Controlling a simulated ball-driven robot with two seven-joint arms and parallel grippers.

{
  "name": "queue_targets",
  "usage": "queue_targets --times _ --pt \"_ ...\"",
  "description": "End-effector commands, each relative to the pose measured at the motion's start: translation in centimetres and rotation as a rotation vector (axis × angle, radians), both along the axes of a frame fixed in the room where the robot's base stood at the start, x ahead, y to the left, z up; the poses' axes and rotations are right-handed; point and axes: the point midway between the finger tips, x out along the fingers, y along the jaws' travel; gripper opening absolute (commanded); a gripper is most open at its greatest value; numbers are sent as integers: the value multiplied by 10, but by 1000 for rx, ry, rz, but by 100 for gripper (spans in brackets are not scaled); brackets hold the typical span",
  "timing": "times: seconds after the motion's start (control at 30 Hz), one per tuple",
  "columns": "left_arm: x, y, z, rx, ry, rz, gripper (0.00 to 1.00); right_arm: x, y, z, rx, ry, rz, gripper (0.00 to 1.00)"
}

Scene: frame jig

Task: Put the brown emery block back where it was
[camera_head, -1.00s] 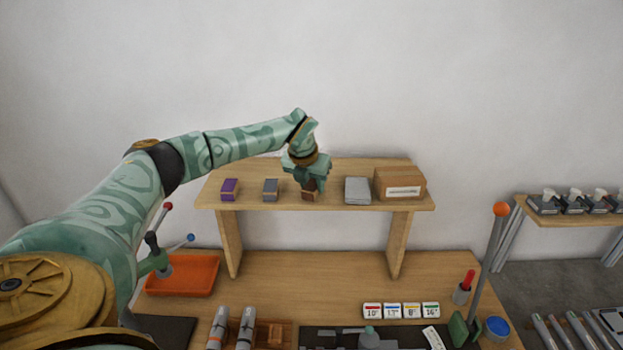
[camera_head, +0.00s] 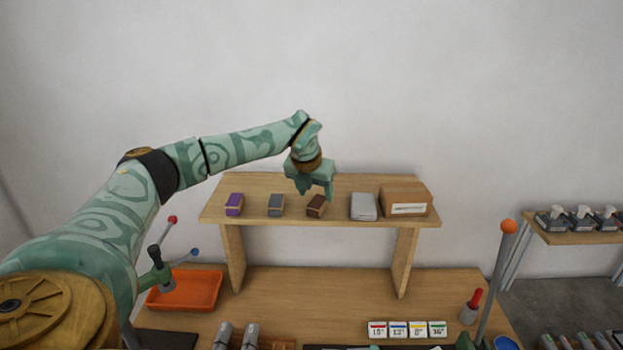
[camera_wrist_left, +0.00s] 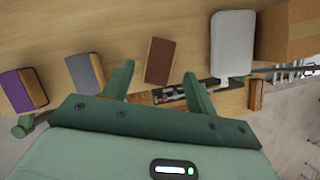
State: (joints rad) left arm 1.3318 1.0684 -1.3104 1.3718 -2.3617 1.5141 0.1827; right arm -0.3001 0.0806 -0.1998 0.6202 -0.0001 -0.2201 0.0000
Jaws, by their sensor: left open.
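In the left wrist view the brown block (camera_wrist_left: 160,61) lies on the shelf beyond and between the two spread green fingers (camera_wrist_left: 158,84). The purple block (camera_head: 234,204) sits at the shelf's left end. My right gripper is not in view.
A cardboard box (camera_head: 404,200) stands at the shelf's right end. Below are an orange tray (camera_head: 186,291), a row of numbered labels (camera_head: 407,329), a red-handled tool in a cup (camera_head: 470,306) and an orange-knobbed lever (camera_head: 508,228). The wall behind is bare.

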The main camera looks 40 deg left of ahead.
Motion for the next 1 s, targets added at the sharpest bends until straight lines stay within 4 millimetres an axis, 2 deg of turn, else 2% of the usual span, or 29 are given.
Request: queue_targets --times 0.2,0.4,1.0 --pt "-18 -6 48 1 -5 0 57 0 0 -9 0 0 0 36" --pt "-28 -9 73 0 -2 0 57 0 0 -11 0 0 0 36" --pt "-30 -10 77 0 0 1 57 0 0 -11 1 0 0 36"
